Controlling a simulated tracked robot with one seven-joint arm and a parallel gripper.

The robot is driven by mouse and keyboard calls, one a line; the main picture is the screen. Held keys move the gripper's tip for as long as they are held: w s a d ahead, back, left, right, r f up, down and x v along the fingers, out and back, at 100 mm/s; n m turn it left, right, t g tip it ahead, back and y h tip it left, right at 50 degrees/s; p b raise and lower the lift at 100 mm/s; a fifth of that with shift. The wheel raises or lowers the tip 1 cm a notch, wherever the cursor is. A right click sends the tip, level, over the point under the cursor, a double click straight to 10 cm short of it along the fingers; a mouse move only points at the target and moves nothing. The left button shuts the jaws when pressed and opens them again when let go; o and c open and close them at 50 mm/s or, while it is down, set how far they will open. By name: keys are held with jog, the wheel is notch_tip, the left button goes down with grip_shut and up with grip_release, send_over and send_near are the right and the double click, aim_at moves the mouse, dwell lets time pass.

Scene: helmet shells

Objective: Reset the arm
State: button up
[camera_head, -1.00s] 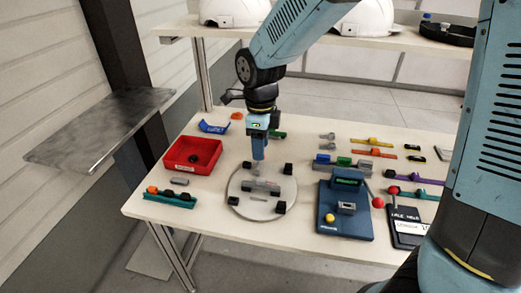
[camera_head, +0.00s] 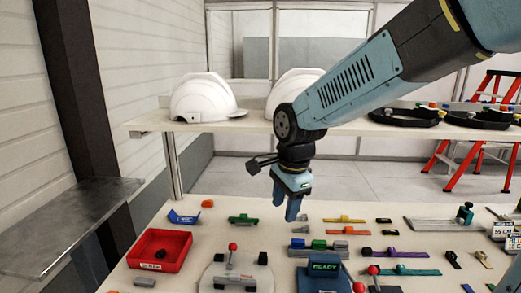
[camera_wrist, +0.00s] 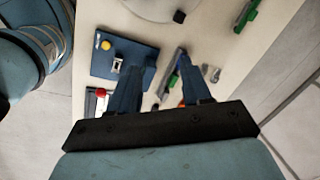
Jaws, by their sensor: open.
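My gripper (camera_head: 294,208) hangs above the far part of the work table (camera_head: 205,218), fingers pointing down. In the wrist view my gripper (camera_wrist: 160,85) has its two blue fingers spread apart with nothing between them. My blue arm reaches in from the upper right of the head view, with its elbow in front of the shelf. Below the fingers in the wrist view are a blue box with a yellow button (camera_wrist: 125,58) and several small parts.
A red tray (camera_head: 160,249) and a round grey plate (camera_head: 236,272) are on the table. A blue device with a READY screen (camera_head: 324,267) stands in front. White helmet shells (camera_head: 200,98) sit on the shelf (camera_head: 240,122) behind. A metal side shelf (camera_head: 70,222) is at left.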

jog(key=s+d+r+n+t, duration=0.1)
jog(key=s+d+r+n, duration=0.1)
jog(key=s+d+n, duration=0.2)
jog(key=s+d+r+n+t, duration=0.1)
jog(key=s+d+r+n, duration=0.2)
jog(key=d, duration=0.5)
jog(key=s+d+r+n+t+h, duration=0.1)
jog(key=s+d+r+n, duration=0.2)
jog(key=s+d+n, duration=0.1)
jog(key=shift+s+d+n+t, duration=0.3)
jog(key=shift+d+n+t, duration=0.1)
jog(key=shift+d+n, duration=0.4)
jog(key=shift+d, duration=0.1)
jog(key=shift+c, duration=0.5)
